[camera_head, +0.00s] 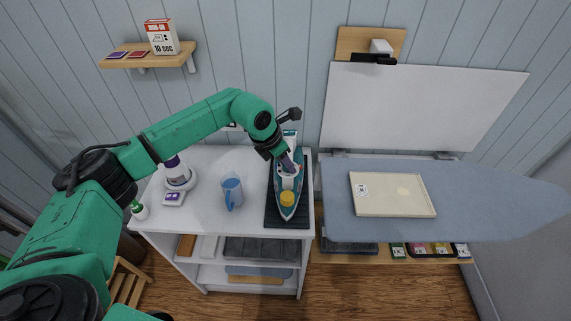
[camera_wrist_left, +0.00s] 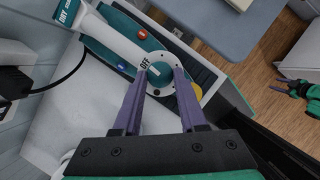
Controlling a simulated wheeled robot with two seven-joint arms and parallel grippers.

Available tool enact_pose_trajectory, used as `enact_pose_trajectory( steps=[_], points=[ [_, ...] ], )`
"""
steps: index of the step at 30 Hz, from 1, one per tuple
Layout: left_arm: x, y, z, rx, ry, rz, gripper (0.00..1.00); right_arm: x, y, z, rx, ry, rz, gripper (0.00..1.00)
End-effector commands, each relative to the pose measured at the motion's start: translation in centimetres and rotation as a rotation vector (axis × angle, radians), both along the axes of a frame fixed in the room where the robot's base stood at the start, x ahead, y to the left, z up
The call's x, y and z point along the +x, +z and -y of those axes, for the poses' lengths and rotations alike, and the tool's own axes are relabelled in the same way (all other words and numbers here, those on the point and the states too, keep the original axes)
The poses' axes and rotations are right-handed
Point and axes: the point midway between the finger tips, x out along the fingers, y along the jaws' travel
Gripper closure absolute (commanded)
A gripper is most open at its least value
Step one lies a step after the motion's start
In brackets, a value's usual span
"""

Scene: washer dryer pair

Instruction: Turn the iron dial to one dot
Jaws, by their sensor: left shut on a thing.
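The teal and white iron (camera_head: 288,190) lies on a dark mat (camera_head: 272,214) at the right end of the white counter. My left gripper (camera_head: 290,166) reaches down over the iron from above. In the left wrist view its two purple fingers (camera_wrist_left: 163,75) are closed on the dial, one on each side.
A blue jug (camera_head: 232,190) and a white and purple bottle (camera_head: 177,178) stand on the counter to the left. An ironing board (camera_head: 460,190) with a cream tray (camera_head: 390,212) is to the right. A wall shelf (camera_head: 130,60) holds a "10 sec" box.

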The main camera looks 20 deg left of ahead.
Motion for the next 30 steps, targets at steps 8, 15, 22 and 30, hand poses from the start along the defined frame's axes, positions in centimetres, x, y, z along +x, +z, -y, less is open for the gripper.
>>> enact_pose_trajectory(
  steps=[8,15,22,30],
  points=[
    [0.3,-0.5,-0.2,-0.002,-0.197,0.003,1.00,0.0,-3.4,-0.2,0.002,-0.001,0.000,0.50],
    [0.5,-0.3,-0.3,-0.004,-0.422,0.003,1.00,0.0,-5.7,-0.3,0.004,-0.002,-0.001,0.50],
    [0.7,0.0,-0.3,-0.004,-0.635,0.004,1.00,0.0,-6.9,-0.3,0.004,-0.002,-0.001,0.50],
    [0.8,0.1,-0.3,-0.004,-0.831,0.005,1.00,0.0,-7.5,-0.3,0.004,-0.002,-0.001,0.50]
  ],
)
